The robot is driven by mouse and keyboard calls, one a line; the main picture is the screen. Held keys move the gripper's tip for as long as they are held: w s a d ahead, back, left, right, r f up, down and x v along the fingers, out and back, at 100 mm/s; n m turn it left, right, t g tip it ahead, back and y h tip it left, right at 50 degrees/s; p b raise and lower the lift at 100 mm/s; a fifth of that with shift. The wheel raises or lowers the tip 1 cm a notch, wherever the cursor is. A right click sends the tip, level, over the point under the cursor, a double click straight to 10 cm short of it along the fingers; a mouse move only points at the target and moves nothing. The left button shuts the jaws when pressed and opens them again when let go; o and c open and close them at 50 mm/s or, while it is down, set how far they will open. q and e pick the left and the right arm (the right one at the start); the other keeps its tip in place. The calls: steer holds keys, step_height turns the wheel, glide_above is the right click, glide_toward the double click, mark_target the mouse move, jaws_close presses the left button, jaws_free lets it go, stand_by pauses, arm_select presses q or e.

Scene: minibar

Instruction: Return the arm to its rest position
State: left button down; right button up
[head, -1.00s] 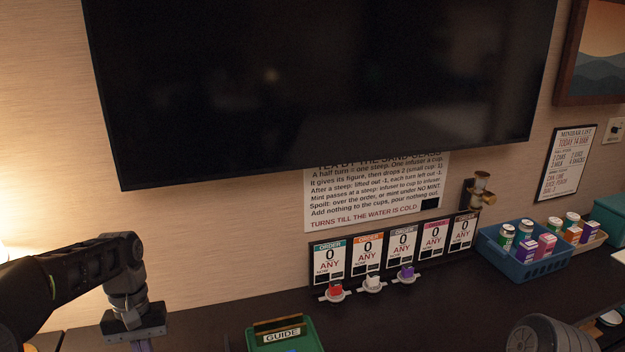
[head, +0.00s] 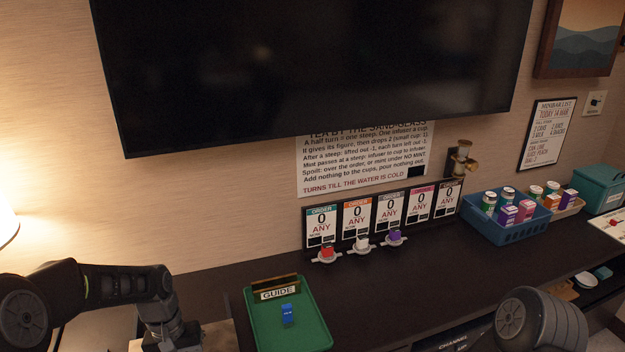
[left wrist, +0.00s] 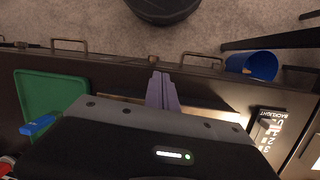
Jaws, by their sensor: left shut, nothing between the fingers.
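My left arm (head: 90,285) comes in from the left in the head view and bends down at the wrist. Its gripper body shows at the bottom edge of that view, with the fingers cut off. In the left wrist view my left gripper (left wrist: 161,80) has its two pale purple fingers together, with nothing between them. It is over the counter's front side, right of the green tray (left wrist: 48,105). My right arm (head: 540,322) shows as a dark rounded link at the lower right of the head view; its gripper is out of view.
The green tray (head: 262,325) holds a blue block (head: 287,314) beside a GUIDE sign (head: 280,292). Red, white and purple pieces stand below order cards. A blue crate (head: 510,232) stands right. The wall screen (head: 300,60) hangs above. A blue bin (left wrist: 255,66) stands on the floor.

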arm_select(q)
steer(key=s+d+f+m+h, duration=0.1)
steer(key=s+d+f, duration=0.3)
steer(key=d+f, duration=0.3)
steer(key=s+d+f+h, duration=0.1)
steer(key=s+d+f, duration=0.3)
steer(key=d+f, duration=0.3)
steer(key=s+d+f+t, duration=0.1)
steer(key=s+d+f, duration=0.1)
steer(key=s, duration=0.3)
steer(key=s+d+f+t, duration=0.1)
steer(key=s+d+f, duration=0.2)
steer(key=s+f, duration=0.1)
steer(key=shift+s+h, duration=0.3)
steer(key=shift+s, duration=0.55)
steer(key=shift+d, duration=0.1)
